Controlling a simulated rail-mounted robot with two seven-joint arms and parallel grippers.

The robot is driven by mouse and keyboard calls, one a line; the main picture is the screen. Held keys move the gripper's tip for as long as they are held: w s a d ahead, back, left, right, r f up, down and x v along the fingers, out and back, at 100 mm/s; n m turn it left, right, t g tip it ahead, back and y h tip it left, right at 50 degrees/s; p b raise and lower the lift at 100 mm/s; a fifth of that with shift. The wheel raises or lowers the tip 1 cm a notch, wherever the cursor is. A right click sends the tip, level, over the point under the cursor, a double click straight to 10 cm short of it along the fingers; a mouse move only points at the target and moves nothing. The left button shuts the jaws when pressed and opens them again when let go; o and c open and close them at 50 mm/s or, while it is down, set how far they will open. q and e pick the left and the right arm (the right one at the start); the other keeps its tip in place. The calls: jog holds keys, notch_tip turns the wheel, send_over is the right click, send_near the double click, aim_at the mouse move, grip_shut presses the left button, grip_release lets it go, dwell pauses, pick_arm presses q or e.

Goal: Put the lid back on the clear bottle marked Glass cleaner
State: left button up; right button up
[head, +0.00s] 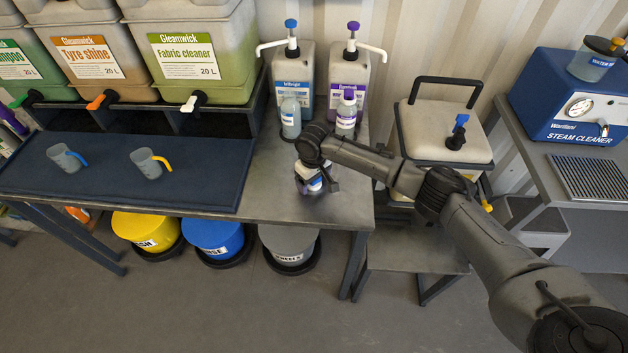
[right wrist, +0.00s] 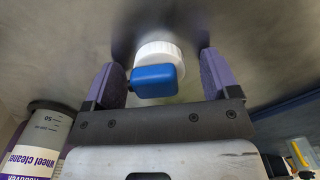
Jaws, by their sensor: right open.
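My right gripper (head: 312,187) reaches down over the bench and is open. Between its fingers in the right wrist view (right wrist: 162,80) is a white ribbed round part (right wrist: 160,50) with a blue block-like part (right wrist: 155,80) in front of it. The fingers stand on either side of these parts, with a gap on the right. In the head view a small white and blue item (head: 314,184) shows under the gripper, mostly hidden by it. I cannot tell whether it is a bottle top or a loose lid. No Glass cleaner label is readable. My left gripper is not in view.
Behind the gripper stand a small clear bottle (head: 290,118) and a purple-capped bottle (head: 346,113), in front of two pump containers (head: 294,75) (head: 350,80). A blue mat (head: 110,185) with two jugs lies left. The bench (head: 262,203) is clear at the front.

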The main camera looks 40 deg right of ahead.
jog(key=c, duration=1)
jog(key=shift+c, duration=0.2)
jog(key=shift+r, duration=0.1)
jog(key=shift+r, duration=0.5)
notch_tip(320, 180, up, 4)
jog(key=shift+f+p, duration=0.25)
jog(key=shift+p, duration=0.45)
jog(key=s+d+r+p, duration=0.2)
jog(key=s+d+r, duration=0.3)
jog(key=s, duration=0.5)
jog(key=shift+d+r, duration=0.3)
jog(key=shift+r, duration=0.4)
